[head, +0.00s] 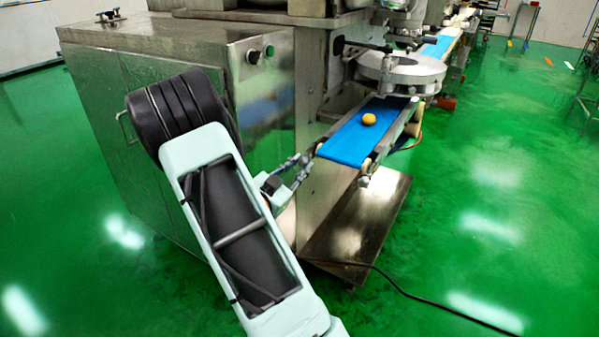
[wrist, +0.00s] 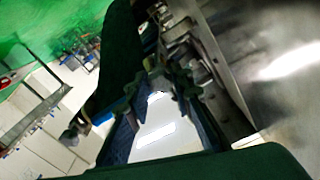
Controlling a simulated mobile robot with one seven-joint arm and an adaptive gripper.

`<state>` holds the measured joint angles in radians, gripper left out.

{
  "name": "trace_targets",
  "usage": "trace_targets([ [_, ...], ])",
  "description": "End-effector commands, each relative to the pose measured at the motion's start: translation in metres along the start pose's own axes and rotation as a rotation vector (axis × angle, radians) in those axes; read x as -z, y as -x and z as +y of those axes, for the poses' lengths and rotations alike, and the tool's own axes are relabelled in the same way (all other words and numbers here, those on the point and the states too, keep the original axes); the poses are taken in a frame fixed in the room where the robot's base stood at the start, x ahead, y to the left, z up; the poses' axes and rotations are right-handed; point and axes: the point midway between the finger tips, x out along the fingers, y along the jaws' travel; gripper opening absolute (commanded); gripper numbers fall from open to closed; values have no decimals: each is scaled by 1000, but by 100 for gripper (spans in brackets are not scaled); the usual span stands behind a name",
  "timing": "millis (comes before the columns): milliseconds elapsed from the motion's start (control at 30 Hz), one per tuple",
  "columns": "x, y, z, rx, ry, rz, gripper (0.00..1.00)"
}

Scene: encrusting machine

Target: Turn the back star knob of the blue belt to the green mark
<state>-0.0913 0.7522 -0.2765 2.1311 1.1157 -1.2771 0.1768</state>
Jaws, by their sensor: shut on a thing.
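The blue belt (head: 352,143) runs from the machine toward me in the head view. My gripper (head: 306,160) is at the left side of the belt's near end, its fingers closed on the back star knob there. The knob is small and mostly hidden by the fingers. In the wrist view, my gripper (wrist: 160,80) reaches dark metal parts at the belt's end, where the knob cannot be clearly made out. I cannot make out the green mark or which way the knob points.
A yellow dough ball (head: 369,119) lies on the belt. A round metal disc unit (head: 401,70) stands over the belt. The steel cabinet (head: 130,85) is behind my arm at left. A steel base plate (head: 350,240) and a black cable (head: 425,302) are below. Open green floor lies right.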

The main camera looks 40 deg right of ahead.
Motion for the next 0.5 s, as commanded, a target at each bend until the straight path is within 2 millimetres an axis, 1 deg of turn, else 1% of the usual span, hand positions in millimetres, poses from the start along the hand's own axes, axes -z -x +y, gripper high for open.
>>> trace_targets([
  [33,-6,0,2,0,-42,-1,0],
  [500,-5,1,0,0,-486,-2,0],
])
